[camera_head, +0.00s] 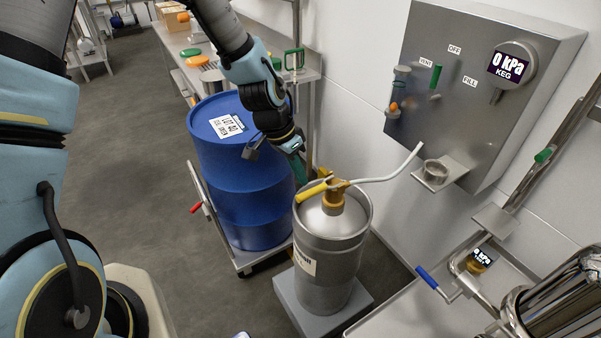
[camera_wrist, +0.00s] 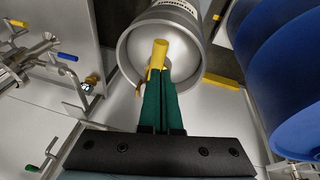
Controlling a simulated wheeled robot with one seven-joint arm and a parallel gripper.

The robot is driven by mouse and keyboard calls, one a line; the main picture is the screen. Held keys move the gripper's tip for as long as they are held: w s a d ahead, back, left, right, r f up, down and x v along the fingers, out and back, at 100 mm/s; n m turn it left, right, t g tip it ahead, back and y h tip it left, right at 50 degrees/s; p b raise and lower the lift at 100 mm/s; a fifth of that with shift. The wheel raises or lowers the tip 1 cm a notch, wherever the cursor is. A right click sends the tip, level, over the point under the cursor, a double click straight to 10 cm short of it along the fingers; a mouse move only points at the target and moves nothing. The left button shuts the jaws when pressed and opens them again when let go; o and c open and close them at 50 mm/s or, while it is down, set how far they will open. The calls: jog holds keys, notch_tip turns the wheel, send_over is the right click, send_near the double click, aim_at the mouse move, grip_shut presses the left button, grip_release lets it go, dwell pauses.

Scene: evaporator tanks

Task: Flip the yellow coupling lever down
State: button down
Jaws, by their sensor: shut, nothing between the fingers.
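The yellow coupling lever (camera_head: 312,190) sticks out to the left from the yellow coupling (camera_head: 334,198) on top of the steel keg (camera_head: 332,262). In the wrist view the lever (camera_wrist: 159,53) shows just beyond my fingertips, over the keg's top (camera_wrist: 133,50). My gripper (camera_head: 301,178) is above the keg's left rim, close to the lever. In the wrist view the green fingers of my gripper (camera_wrist: 161,75) are together with nothing between them. The fingers hide part of the coupling there. I cannot tell whether they touch the lever.
A blue drum (camera_head: 240,190) on a cart stands left of the keg. A white hose (camera_head: 385,178) runs from the coupling toward the wall panel (camera_head: 470,90). A steel tray (camera_head: 400,312) with a blue-handled valve (camera_head: 428,277) is at the right. Floor at the left is clear.

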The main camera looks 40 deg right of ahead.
jog(key=w+a+r+b, duration=0.1)
jog(key=w+a+r, duration=0.1)
jog(key=a+r, duration=0.5)
jog(key=shift+r+b, duration=0.4)
jog(key=shift+r, duration=0.15)
jog(key=shift+a, duration=0.1)
jog(key=w+a+r+n+t+y, duration=0.1)
jog(key=a+n, duration=0.4)
jog(key=a, duration=0.5)
jog(key=w+a+r+n+t+y, duration=0.1)
jog(key=w+a+r+n, duration=0.2)
jog(key=a, duration=0.7)
jog(key=w+a+r+n+t+y, duration=0.1)
jog(key=w+a+r+n, duration=0.1)
jog(key=a+n, duration=0.6)
jog(key=a, duration=0.3)
jog(key=shift+w+r, duration=0.2)
jog(key=shift+w, duration=0.05)
